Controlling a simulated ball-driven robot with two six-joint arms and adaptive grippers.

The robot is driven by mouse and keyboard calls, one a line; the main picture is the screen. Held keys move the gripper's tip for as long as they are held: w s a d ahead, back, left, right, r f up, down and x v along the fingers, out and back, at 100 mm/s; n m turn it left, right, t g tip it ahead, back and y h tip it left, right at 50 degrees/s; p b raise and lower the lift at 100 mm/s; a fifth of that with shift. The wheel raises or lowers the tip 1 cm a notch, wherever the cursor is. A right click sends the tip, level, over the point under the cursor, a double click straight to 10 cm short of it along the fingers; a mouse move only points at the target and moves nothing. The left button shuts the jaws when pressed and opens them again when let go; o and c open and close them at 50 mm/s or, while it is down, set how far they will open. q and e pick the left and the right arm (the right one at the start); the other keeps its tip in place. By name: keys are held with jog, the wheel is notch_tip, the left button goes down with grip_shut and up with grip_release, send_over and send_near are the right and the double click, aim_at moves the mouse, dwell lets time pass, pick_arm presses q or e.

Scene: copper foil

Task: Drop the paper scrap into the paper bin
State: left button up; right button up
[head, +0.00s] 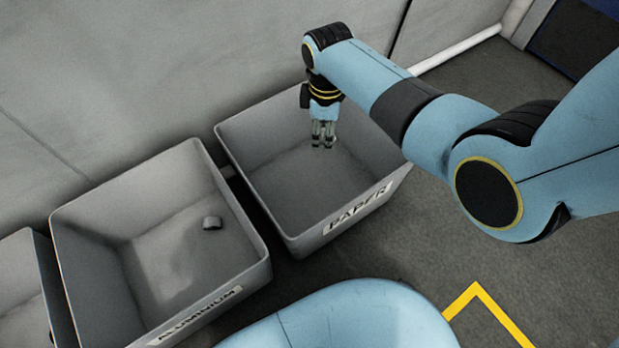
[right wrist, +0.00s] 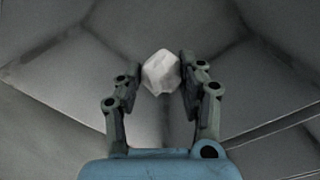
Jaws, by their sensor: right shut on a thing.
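The paper scrap (right wrist: 160,73) is a small crumpled whitish lump in the right wrist view, held between the two fingers of my right gripper (right wrist: 159,82). In the head view my right gripper (head: 323,142) points down over the open grey bin labelled PAPER (head: 296,240), within its outline. The scrap cannot be made out in the head view. The paper bin looks empty where its floor shows; my arm hides part of its right side. My left gripper is not in view.
Another grey bin (head: 18,285) is cut off at the left edge. A grey wall (head: 120,70) rises behind the bins. Yellow tape (head: 476,290) marks the floor at the lower right.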

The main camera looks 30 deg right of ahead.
jog(key=o, duration=0.8)
jog(key=shift+c, duration=0.2)
notch_tip(320, 180, up, 12)
jog(key=shift+s+a, duration=0.15)
jog(key=shift+s, duration=0.05)
